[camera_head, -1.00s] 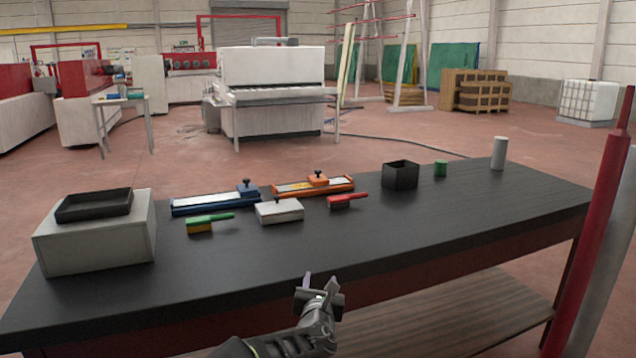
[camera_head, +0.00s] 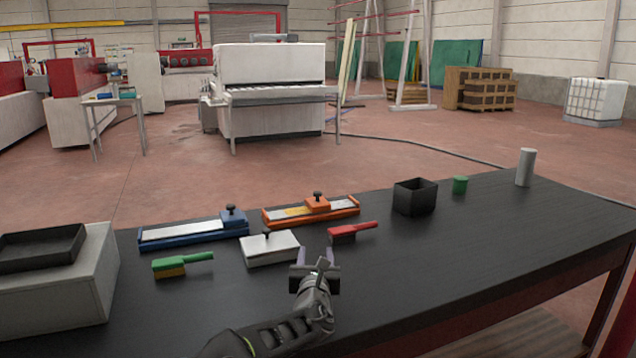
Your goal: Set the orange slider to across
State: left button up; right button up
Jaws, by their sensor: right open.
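The orange slider (camera_head: 317,203) is a small block with a dark knob. It sits on an orange-framed track (camera_head: 283,213) at the back of the black table, right of the track's middle. My right gripper (camera_head: 316,257) is open and empty, above the table in front of the track and well apart from it. My left gripper is not in view.
A blue track (camera_head: 190,234) lies left of the orange one. A white lidded block (camera_head: 270,249), a red-handled brush (camera_head: 350,233) and a green-handled brush (camera_head: 182,264) lie in front. A black box (camera_head: 414,197) stands to the right. The table's right front (camera_head: 480,240) is clear.

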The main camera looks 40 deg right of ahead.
aim_at(317, 204)
jog(key=i+l, duration=0.75)
jog(key=l, duration=0.2)
